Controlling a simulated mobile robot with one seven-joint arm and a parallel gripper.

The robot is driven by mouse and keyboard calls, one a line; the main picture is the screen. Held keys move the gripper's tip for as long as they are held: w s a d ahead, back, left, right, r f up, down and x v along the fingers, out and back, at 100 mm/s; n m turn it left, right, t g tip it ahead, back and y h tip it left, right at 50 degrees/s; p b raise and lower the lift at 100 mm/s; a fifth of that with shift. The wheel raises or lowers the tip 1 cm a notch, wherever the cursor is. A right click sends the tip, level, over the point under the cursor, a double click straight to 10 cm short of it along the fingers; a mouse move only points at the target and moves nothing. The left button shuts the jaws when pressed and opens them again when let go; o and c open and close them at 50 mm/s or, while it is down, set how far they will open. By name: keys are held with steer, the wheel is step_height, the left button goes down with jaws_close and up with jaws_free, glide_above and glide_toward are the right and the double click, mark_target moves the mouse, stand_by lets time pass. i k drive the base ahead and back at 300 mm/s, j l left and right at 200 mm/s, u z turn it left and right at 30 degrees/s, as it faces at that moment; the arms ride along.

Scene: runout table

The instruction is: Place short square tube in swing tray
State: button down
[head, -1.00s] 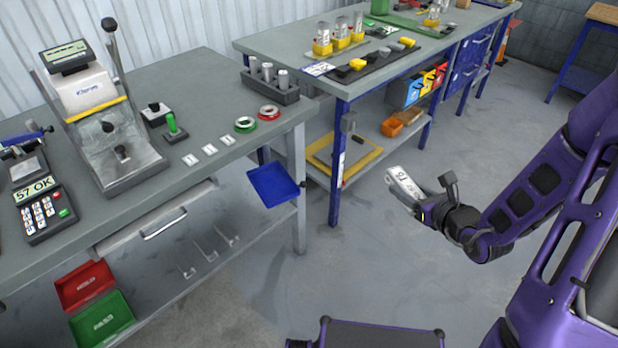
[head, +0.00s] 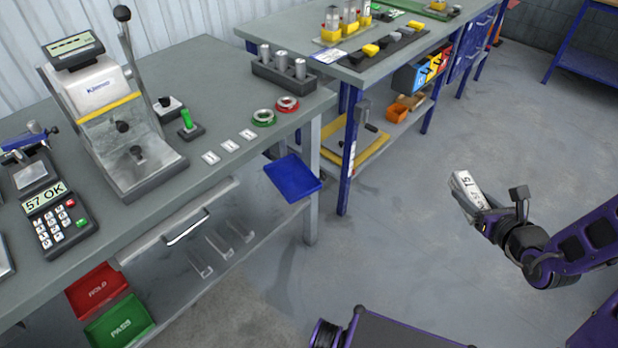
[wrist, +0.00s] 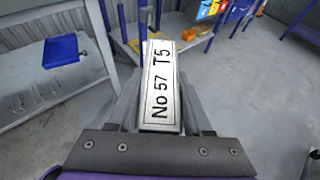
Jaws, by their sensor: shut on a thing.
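The short square tube (head: 467,186) is a pale metal block marked "No 57 T5", readable in the wrist view (wrist: 160,88). My gripper (head: 482,208) is shut on it and holds it in the air over the open floor, right of the benches. In the wrist view the tube lies between the fingers and points away from the wrist. The swing tray appears to be the blue tray (head: 292,178) on the right end of the near bench. It looks empty, and also shows at the upper left of the wrist view (wrist: 62,50). The gripper is well apart from it.
The near grey bench (head: 215,90) carries a press, a keypad reading "57 OK", two rings and a block of cylinders. Red (head: 97,289) and green (head: 120,322) trays sit low at its front. A second bench (head: 395,55) stands behind. Floor between is clear.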

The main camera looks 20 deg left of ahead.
mark_target(292, 179)
steer(key=k+j, duration=0.1)
steer(key=j, duration=0.2)
steer(key=k+j, duration=0.1)
steer(key=j, duration=0.25)
steer(key=k+j, duration=0.1)
steer(key=j, duration=0.2)
steer(key=k+j, duration=0.15)
steer(key=j, duration=0.2)
